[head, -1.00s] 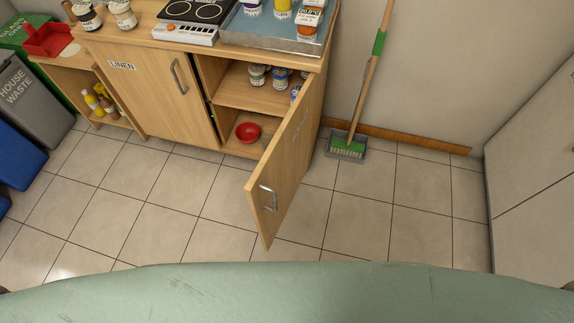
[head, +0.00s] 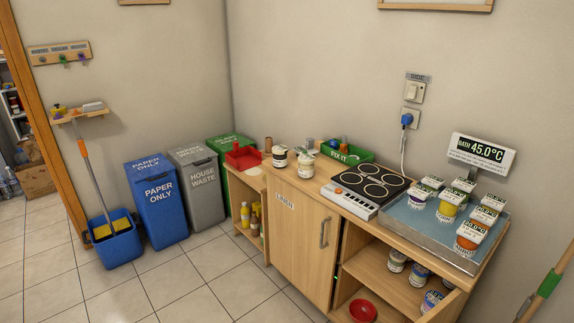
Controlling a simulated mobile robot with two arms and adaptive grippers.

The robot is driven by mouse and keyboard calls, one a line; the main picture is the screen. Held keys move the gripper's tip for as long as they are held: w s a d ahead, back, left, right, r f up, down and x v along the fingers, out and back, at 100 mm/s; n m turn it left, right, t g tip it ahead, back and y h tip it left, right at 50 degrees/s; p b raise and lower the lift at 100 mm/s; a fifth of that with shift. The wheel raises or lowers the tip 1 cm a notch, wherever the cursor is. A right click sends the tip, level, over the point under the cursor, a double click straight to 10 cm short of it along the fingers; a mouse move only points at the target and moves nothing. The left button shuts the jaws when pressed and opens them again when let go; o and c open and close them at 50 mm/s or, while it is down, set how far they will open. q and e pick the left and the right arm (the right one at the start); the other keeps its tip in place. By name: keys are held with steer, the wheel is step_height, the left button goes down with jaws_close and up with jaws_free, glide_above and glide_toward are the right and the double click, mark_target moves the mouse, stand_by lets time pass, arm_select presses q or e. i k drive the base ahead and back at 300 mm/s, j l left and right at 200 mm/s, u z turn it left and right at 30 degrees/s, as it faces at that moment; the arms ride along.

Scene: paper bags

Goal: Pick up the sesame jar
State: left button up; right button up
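Two white jars with dark printing stand upright on the wooden counter, a left jar (head: 279,158) and a right jar (head: 305,165), left of the hotplate. Several small jars, among them one jar (head: 396,262), stand on the shelf inside the open cabinet. More labelled pots, such as a yellow one (head: 448,208), stand in the metal bath at the right. The labels are too small for me to tell which jar is sesame. Neither of my grippers shows in the head view.
A hotplate (head: 369,188) and a green FIX IT box (head: 347,152) are on the counter (head: 318,191). A red bowl (head: 362,311) is low in the cabinet. Bins (head: 157,198) and a mop bucket (head: 116,243) stand left. The tiled floor (head: 200,290) in front is clear.

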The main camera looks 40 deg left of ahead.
mark_target(280, 158)
steer(key=k+j, duration=0.1)
steer(key=j, duration=0.25)
steer(key=k+j, duration=0.1)
steer(key=j, duration=0.3)
steer(key=i+j, duration=0.15)
steer(key=j, duration=0.2)
steer(key=i+j+z, duration=0.15)
steer(key=j, duration=0.2)
steer(key=i+j, duration=0.1)
steer(key=j, duration=0.25)
steer(key=i+j+z, duration=0.1)
steer(key=j, duration=0.3)
steer(key=i, duration=0.05)
